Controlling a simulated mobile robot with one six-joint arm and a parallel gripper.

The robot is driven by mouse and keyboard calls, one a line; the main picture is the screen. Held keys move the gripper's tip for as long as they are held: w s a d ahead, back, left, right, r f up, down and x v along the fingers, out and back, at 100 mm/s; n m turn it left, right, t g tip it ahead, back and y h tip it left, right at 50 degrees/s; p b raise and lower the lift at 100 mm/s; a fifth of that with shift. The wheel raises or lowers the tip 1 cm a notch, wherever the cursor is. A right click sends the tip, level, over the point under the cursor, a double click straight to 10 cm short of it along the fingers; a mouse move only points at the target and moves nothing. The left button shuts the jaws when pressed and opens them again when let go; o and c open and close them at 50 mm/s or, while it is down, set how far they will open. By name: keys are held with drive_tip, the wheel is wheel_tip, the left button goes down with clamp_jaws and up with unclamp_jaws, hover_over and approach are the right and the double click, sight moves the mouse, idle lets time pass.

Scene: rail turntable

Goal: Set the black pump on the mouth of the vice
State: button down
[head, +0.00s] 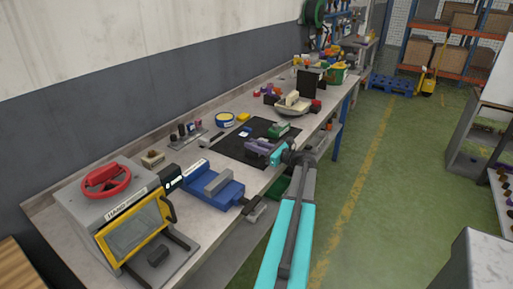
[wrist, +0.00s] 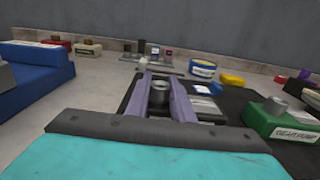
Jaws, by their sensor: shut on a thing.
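The blue vice (head: 222,190) with grey jaws stands at the bench's front edge in the head view. Part of its blue body (wrist: 38,78) shows at the left of the wrist view. My gripper (head: 258,147), with purple fingers, is over the black mat, beyond the vice. In the wrist view my gripper (wrist: 165,96) is shut on the black pump (wrist: 159,100), a dark body with a round grey port. My fingers hide its sides, and I cannot tell whether it touches the mat. In the head view I cannot make the pump out.
A green gear pump (head: 278,131) is just right of my gripper, also in the wrist view (wrist: 283,120). The black mat (head: 232,142) lies below.

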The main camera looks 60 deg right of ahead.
drive_tip(key=shift+r, duration=0.2)
drive_tip(key=shift+r+b, duration=0.3)
drive_tip(key=shift+r, duration=0.4)
drive_tip(key=shift+r+b, duration=0.3)
drive_tip(key=shift+r, duration=0.6)
drive_tip(key=s+a+b, duration=0.1)
drive_tip(key=s+a, duration=0.2)
drive_tip(key=s, duration=0.4)
drive_tip(key=s+a+r+b, duration=0.1)
drive_tip(key=s+a, duration=0.2)
drive_tip(key=s, duration=0.4)
drive_tip(key=shift+s+a+r+b, duration=0.2)
drive_tip(key=shift+s+r+b, duration=0.05)
drive_tip(key=shift+s+b, duration=0.1)
